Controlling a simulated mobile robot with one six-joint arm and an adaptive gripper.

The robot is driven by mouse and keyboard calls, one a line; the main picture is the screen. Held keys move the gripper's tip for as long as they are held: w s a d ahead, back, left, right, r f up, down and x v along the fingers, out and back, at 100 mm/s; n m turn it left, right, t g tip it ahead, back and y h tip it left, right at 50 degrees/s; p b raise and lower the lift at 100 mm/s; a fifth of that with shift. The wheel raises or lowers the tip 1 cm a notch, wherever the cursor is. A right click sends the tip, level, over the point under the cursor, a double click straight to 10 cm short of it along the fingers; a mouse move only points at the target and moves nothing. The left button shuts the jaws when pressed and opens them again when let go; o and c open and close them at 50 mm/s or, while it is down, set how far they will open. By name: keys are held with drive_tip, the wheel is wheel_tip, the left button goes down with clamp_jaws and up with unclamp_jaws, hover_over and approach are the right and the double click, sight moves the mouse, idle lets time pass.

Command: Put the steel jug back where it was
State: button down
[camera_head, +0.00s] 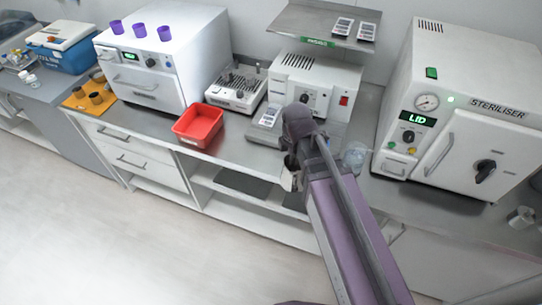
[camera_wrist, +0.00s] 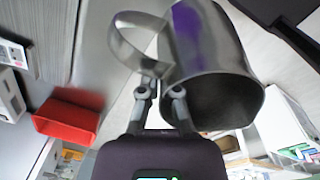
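The steel jug (camera_wrist: 208,45) fills the upper middle of the wrist view, with a purple patch on its shiny side and a dark round end facing the camera. Its looped handle (camera_wrist: 122,45) is on the left. My gripper (camera_wrist: 162,90) has its two fingertips close on either side of the handle's lower end, and the jug appears held there.
The red bin (camera_head: 198,125) stands on the counter (camera_head: 235,148), left of my arm. A clear beaker (camera_head: 355,157) is close to its right, before the steriliser (camera_head: 463,120). A small metal vessel (camera_head: 522,217) is at far right.

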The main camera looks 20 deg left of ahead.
drive_tip(key=shift+s+d, duration=0.45)
drive_tip(key=shift+s, duration=0.05)
drive_tip(key=shift+w, duration=0.1)
drive_tip(key=w+a+f+b, duration=0.1)
drive_tip(key=w+a, duration=0.9)
drive_tip(key=shift+a+f, duration=0.25)
drive_tip(key=shift+a, duration=0.15)
drive_tip(key=shift+w+a+f+b, duration=0.15)
drive_tip(key=shift+f+b, duration=0.45)
drive_tip(key=shift+b, duration=0.1)
drive_tip(key=shift+w+a+f+b, duration=0.1)
drive_tip(key=shift+a+f+b, duration=0.05)
drive_tip(key=shift+f+b, duration=0.5)
drive_tip(key=shift+w+a+f+b, duration=0.15)
drive_tip(key=shift+f+b, duration=0.4)
drive_tip(key=shift+b, duration=0.15)
drive_tip(key=shift+f, duration=0.2)
